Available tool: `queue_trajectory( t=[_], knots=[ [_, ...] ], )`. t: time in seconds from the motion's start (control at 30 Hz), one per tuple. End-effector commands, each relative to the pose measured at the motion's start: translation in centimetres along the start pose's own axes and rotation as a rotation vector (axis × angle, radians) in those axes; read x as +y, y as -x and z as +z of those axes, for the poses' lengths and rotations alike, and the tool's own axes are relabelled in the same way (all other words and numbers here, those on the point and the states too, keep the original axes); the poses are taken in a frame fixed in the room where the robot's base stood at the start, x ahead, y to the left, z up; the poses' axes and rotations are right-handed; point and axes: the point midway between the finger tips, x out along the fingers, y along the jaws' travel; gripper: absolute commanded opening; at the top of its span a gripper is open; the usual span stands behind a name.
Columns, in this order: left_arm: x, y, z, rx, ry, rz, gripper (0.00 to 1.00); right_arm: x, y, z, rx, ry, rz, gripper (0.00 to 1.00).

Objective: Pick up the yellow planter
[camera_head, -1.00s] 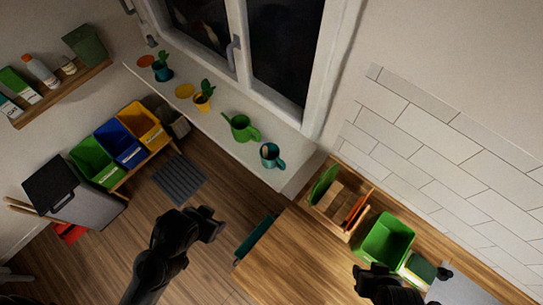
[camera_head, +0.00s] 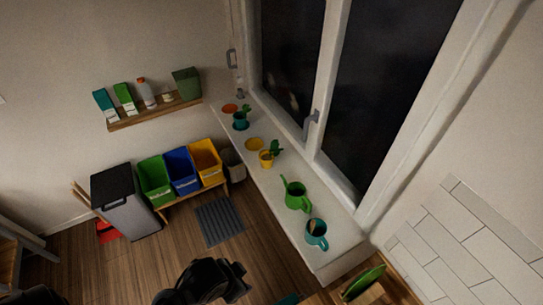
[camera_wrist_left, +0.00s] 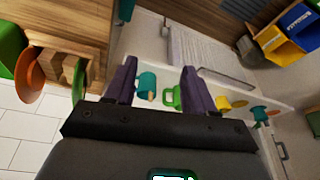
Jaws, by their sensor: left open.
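The yellow planter (camera_head: 266,159), a small pot with a green plant, stands on the white window sill (camera_head: 283,210). A yellow disc (camera_head: 254,144) lies just behind it. The planter also shows small in the left wrist view (camera_wrist_left: 222,103), beyond the finger on the right. My left gripper (camera_wrist_left: 159,82) is open, its purple fingers apart with nothing held. In the head view the left gripper (camera_head: 238,278) is at the bottom, well short of the sill and apart from the planter. My right gripper is not in view.
On the sill, a green watering can (camera_head: 297,196) and teal mug (camera_head: 316,234) stand nearer; a teal planter (camera_head: 240,121) and orange disc (camera_head: 229,108) are farther. The window handle (camera_head: 311,124) juts out above. Colored bins (camera_head: 183,170) stand left; floor between is open.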

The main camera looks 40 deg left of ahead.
Motion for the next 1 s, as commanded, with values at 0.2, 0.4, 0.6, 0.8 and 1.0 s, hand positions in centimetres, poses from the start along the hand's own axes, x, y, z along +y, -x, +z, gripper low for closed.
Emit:
queue_trajectory(
  t=[0.2, 0.4, 0.6, 0.8, 1.0],
  knots=[
    [0.00, 0.00, 0.00, 0.000, 0.000, 0.000, 0.54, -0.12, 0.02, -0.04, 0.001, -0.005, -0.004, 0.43],
    [0.00, -0.01, 0.00, 0.000, 0.000, 0.000, 0.54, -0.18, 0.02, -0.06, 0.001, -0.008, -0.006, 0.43],
    [0.00, -0.01, 0.00, 0.000, 0.000, 0.000, 0.74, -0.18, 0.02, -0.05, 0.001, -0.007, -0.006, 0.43],
    [0.00, -0.01, 0.00, 0.000, 0.000, 0.000, 1.00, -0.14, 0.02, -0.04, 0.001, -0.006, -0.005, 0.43],
    [-0.02, -0.04, -0.01, -0.001, 0.000, 0.000, 1.00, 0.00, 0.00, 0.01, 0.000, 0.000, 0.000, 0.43]
  ],
)
